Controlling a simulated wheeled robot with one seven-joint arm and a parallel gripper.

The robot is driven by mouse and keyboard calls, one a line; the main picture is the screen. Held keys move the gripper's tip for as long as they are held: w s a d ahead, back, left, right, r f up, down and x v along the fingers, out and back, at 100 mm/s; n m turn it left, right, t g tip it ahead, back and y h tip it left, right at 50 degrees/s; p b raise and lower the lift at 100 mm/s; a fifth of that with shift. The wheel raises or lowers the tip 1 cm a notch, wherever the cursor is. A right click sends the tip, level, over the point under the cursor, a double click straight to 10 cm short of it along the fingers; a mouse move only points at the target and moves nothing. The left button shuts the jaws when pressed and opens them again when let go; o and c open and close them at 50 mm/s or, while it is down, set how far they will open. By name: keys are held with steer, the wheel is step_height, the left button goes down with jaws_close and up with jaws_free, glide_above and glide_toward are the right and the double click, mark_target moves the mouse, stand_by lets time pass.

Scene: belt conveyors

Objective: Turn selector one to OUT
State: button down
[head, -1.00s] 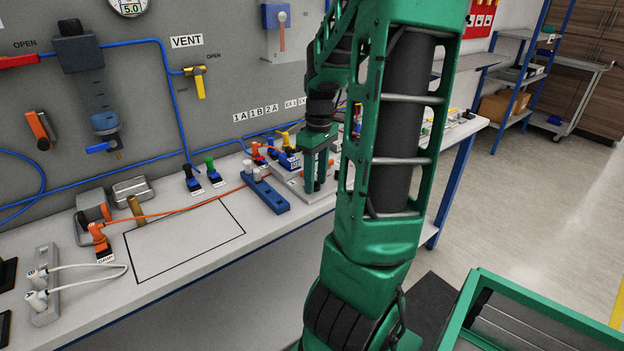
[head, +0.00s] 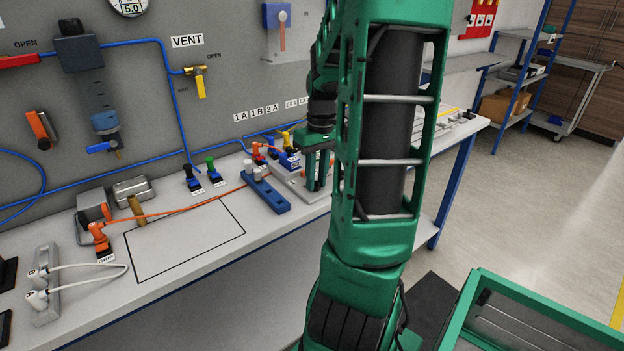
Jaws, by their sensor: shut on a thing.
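My gripper (head: 318,172) points down at the light grey plate (head: 290,186) at the right end of the near bench section. It is shut on what seems to be selector one, low at the plate. The selector's handle and its OUT marking are hidden by the gripper and my green arm, so its angle cannot be read.
Beside the plate are a blue block (head: 267,194), a red-handled fitting (head: 259,154) and a yellow-handled one (head: 287,139). Blue and green-topped fittings (head: 192,180) stand farther left. An orange hose (head: 175,211) crosses the bench by an empty outlined area (head: 190,243).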

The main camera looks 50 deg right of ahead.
steer(key=m, duration=0.3)
steer(key=shift+a+m, duration=0.15)
steer(key=shift+m, duration=0.15)
steer(key=shift+a+m, duration=0.1)
steer(key=shift+m, duration=1.8)
steer(key=c, duration=1.5)
jaws_free()
steer(key=shift+a, duration=0.1)
steer(key=shift+d+r, duration=0.1)
steer(key=shift+d, duration=0.1)
